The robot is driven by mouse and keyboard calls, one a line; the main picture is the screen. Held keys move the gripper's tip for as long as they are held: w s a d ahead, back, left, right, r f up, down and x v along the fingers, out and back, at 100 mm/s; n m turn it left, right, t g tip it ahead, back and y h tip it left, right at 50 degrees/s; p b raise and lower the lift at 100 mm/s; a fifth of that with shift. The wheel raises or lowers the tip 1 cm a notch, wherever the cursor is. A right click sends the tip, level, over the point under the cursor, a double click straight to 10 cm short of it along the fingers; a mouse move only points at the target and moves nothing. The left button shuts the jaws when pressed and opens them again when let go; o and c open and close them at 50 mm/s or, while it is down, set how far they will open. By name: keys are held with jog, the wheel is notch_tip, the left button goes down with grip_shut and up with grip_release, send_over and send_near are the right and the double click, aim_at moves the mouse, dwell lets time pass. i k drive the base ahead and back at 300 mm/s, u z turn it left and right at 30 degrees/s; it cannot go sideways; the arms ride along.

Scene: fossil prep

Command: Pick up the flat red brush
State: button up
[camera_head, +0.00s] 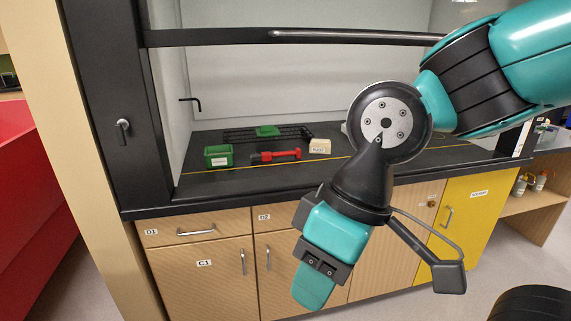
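A red tool with a black end (284,154) lies on the black worktop inside the hood, between a green box and a pale block. It looks like the red brush, but it is too small here to make out bristles or how flat it is. My gripper (313,288) hangs in front of the cabinet doors, below the worktop's front edge and well apart from the red tool. It points downward, and its teal end shows nothing held. The fingers are seen from a side that hides any gap between them.
A green box (218,162) stands left of the red tool and a labelled pale block (320,146) right of it. Behind is a black rack (292,132) with a green item (267,130). The raised sash bar (230,37) crosses above. The worktop's front strip (230,190) is clear.

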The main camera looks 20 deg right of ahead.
aim_at(268, 156)
jog(key=z, duration=0.6)
jog(key=i, duration=1.4)
jog(key=u, duration=0.25)
